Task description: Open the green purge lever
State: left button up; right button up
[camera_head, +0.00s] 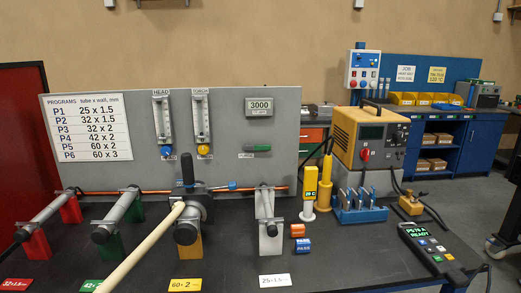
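Neither of my grippers is in view.
Two flow gauges, HEAD (162,122) and TORCH (201,122), are left of the lever. Below the panel, a copper-coloured tube (150,191) runs across stands, and a long cream rod (140,246) juts forward. An orange welder (369,138) stands right.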

aim_at(256, 148)
jog(key=i+l+z, duration=0.1)
jog(key=z, duration=0.25)
jog(key=i+l+z, duration=0.1)
jog(key=z, duration=0.25)
jog(key=i+l+z, duration=0.1)
jog(key=z, duration=0.25)
jog(key=l, duration=0.1)
